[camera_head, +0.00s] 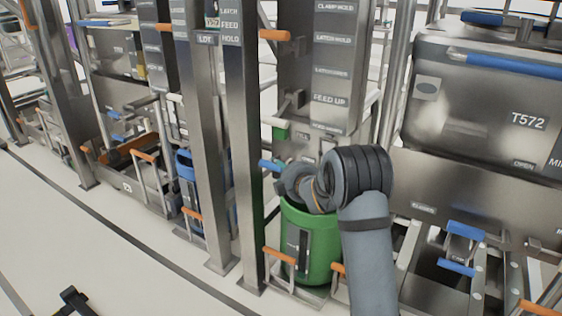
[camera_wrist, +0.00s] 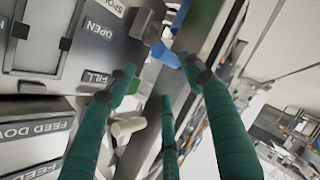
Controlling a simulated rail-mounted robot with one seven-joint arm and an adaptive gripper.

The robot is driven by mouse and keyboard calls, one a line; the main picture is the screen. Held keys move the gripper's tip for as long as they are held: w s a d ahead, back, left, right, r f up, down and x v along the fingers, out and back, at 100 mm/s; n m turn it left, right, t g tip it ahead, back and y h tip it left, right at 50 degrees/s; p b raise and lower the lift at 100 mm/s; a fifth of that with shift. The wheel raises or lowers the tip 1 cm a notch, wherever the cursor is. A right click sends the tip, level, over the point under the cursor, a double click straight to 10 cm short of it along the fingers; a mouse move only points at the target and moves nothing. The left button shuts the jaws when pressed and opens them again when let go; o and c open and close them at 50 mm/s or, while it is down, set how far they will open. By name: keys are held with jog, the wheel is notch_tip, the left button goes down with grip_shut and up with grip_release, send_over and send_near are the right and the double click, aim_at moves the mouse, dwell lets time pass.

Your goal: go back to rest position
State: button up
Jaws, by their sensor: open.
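My gripper (camera_wrist: 160,80) shows in the wrist view as teal fingers, spread apart with nothing between them. Beyond them are a steel panel marked OPEN and FILL, a blue handle (camera_wrist: 164,54) and a white cylindrical knob (camera_wrist: 128,127). In the head view my grey arm reaches in from the bottom and bends left above the green bin (camera_head: 324,248). The bin stands upright at the foot of the machine. My gripper's fingers are hidden or cannot be made out in the head view. Whether the arm touches the bin's rim cannot be told.
A steel post (camera_head: 243,150) stands close left of the green bin. Orange-topped rails (camera_head: 280,256) stand around the bin's base. A blue bin (camera_head: 190,178) stands further left. A large steel machine marked T572 (camera_head: 480,110) is at right. Pale floor (camera_head: 90,240) is open at lower left.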

jog(key=x, duration=1.2)
jog(key=shift+f, duration=0.1)
jog(key=shift+s, duration=0.2)
